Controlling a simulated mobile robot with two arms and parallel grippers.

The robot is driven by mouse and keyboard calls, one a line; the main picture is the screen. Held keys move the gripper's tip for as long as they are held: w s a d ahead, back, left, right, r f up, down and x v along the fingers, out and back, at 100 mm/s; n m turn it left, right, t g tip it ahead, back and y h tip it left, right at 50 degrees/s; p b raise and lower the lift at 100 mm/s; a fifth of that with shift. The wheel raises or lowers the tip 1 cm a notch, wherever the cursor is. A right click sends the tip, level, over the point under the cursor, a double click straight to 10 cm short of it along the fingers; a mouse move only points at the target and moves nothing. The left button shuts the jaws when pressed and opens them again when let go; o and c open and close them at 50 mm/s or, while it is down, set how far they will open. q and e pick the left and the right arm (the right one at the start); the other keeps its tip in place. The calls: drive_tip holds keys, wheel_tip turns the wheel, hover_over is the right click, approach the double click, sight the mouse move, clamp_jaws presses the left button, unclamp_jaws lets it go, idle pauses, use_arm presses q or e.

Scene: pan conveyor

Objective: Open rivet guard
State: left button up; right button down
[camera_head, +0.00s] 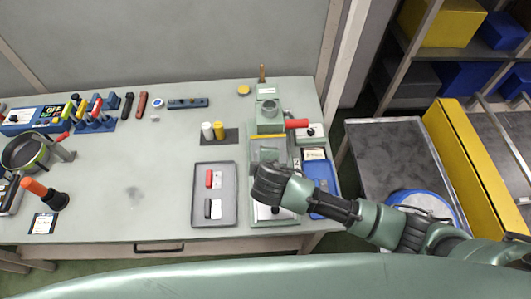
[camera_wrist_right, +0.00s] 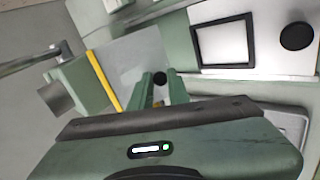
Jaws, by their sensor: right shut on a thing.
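The rivet guard (camera_head: 268,150) is a clear panel with a yellow strip along its far edge, on the green riveting machine (camera_head: 270,124) at the right of the bench. In the right wrist view the guard (camera_wrist_right: 134,55) looks see-through, with the yellow strip (camera_wrist_right: 103,80) beside it. My right gripper (camera_head: 267,172) is over the guard's near part. In the wrist view its fingers (camera_wrist_right: 160,82) are shut on a small black knob (camera_wrist_right: 160,77); the hand hides the knob in the head view. My left gripper is not in view.
A grey tray (camera_head: 215,222) with a red and a black item lies to the left, and a blue tray (camera_head: 327,184) to the right. The bench's middle is clear. Tools line the left and back.

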drive_tip(key=shift+s, duration=0.2)
drive_tip(key=shift+f, duration=0.1)
drive_tip(key=c, duration=1.6)
unclamp_jaws()
drive_tip(key=shift+c, duration=0.2)
drive_tip(key=shift+r, duration=0.2)
drive_tip(key=b+v, duration=0.1)
drive_tip(key=v, duration=0.6)
drive_tip(key=shift+r, duration=0.3)
drive_tip(key=shift+s, duration=0.1)
